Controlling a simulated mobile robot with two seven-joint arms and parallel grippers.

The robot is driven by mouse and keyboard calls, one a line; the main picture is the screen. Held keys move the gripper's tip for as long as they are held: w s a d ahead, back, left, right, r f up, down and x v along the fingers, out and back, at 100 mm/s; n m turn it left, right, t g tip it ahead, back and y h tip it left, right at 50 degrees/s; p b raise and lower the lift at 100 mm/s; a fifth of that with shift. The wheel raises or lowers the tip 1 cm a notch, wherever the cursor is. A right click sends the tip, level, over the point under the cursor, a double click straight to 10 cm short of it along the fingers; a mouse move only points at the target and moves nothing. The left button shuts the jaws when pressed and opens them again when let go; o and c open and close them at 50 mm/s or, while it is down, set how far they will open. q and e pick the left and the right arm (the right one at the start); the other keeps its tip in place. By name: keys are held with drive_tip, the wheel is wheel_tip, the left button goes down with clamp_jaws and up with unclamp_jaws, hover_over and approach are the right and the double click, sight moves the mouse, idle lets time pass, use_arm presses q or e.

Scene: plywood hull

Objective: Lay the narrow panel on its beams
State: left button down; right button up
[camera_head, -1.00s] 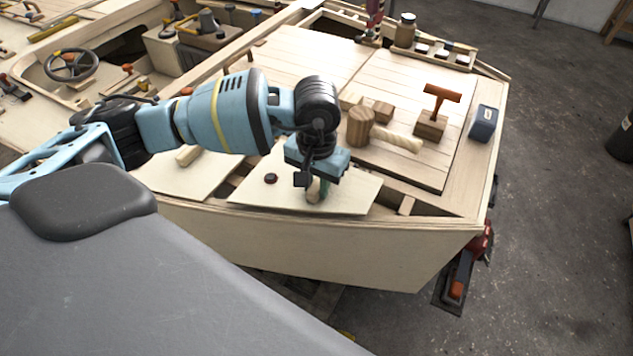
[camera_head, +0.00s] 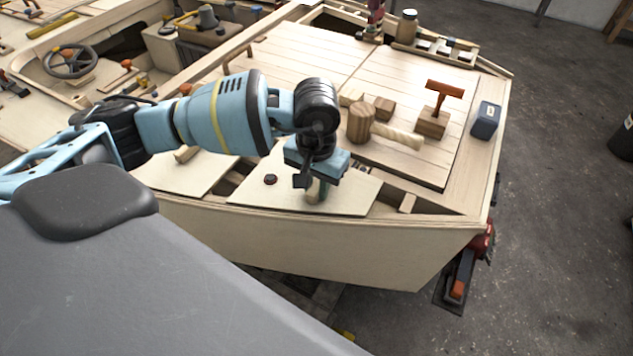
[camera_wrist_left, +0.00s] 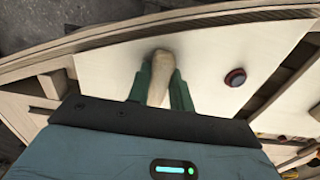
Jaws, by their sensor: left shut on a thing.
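The narrow panel (camera_head: 345,196) is a pale flat board over the opening along the hull's near side. It carries a dark red knob (camera_head: 270,179) and an upright wooden handle (camera_wrist_left: 160,78). My left gripper (camera_head: 316,190) is shut on this handle, with its green fingers on either side of it in the left wrist view (camera_wrist_left: 160,88). Dark gaps show at both ends of the panel. A wooden beam (camera_head: 407,203) shows in the opening right of it. Whether the panel touches its beams I cannot tell. My right gripper is not in view.
Another pale panel (camera_head: 190,172) lies to the left. The planked deck behind bears a wooden mallet (camera_head: 361,122), a block with an orange T-handle (camera_head: 432,122) and small wood blocks. A blue-grey box (camera_head: 486,119) stands near the right edge.

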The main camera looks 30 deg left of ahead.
use_arm(q)
drive_tip(key=shift+f, duration=0.15)
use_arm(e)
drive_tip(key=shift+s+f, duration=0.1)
use_arm(q)
drive_tip(key=c, duration=1.2)
unclamp_jaws()
drive_tip(key=shift+o, duration=0.2)
drive_tip(key=shift+r, duration=0.2)
wheel_tip(320, 180, up, 6)
drive_tip(key=shift+r, duration=0.7)
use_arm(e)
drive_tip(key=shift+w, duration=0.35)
